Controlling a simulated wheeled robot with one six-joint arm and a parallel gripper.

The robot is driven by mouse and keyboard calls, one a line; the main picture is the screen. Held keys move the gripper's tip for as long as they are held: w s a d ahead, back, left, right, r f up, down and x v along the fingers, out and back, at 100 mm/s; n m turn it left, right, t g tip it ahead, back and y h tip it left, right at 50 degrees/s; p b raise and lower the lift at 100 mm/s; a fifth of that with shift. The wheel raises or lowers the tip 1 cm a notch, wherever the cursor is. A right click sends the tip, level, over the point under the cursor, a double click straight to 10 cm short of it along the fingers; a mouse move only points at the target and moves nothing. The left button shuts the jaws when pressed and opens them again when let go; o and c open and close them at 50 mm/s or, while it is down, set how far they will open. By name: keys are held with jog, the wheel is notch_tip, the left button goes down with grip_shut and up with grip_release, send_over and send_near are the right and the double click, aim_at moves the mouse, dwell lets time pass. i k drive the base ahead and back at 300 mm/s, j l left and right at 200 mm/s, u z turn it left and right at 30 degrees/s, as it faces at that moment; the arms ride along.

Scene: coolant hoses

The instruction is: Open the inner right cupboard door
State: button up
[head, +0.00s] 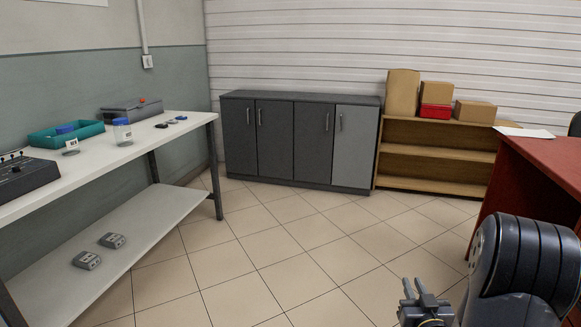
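A low dark grey cupboard (300,97) stands against the far slatted wall, with several doors side by side. The inner right door (312,143) is dark grey and looks shut, flush with its neighbours. My gripper (413,283) is at the bottom right, far from the cupboard. Its two fingers stand apart with nothing between them.
Open tiled floor (290,240) lies in front of the cupboard. A white workbench (110,155) with a lower shelf runs along the left. A low wooden shelf (435,150) with boxes stands right of the cupboard. A red desk (540,165) is at the right.

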aim_at(313, 122)
jog(key=i, duration=2.4)
jog(key=i+j, duration=0.1)
jog(key=i, duration=2.35)
jog(key=l+z, duration=0.05)
jog(key=l, duration=0.05)
